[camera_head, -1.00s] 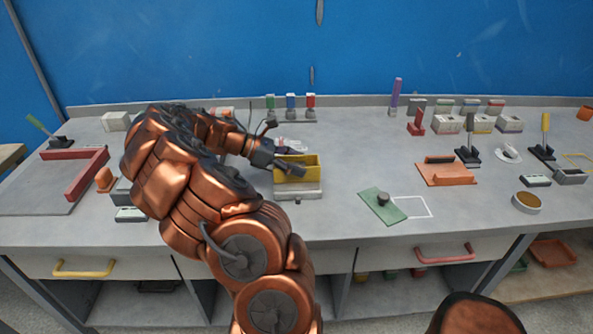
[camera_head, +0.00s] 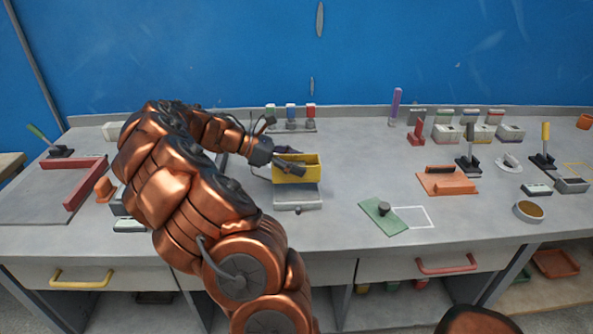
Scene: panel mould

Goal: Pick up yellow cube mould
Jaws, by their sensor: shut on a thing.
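The yellow cube mould (camera_head: 302,173) is a yellow open box near the middle of the bench. It is at or just above a grey block-like stand (camera_head: 297,196); I cannot tell whether they touch. My gripper (camera_head: 292,166) reaches in from the left and is shut on the mould's wall. My arm comes from the lower left, and the far finger is partly hidden.
A green plate with a knob (camera_head: 383,215) and a white outlined square lie to the right. An orange tray (camera_head: 447,180) is farther right. Small coloured bottles (camera_head: 291,117) stand behind. A red L-shaped bar (camera_head: 85,182) is at the left.

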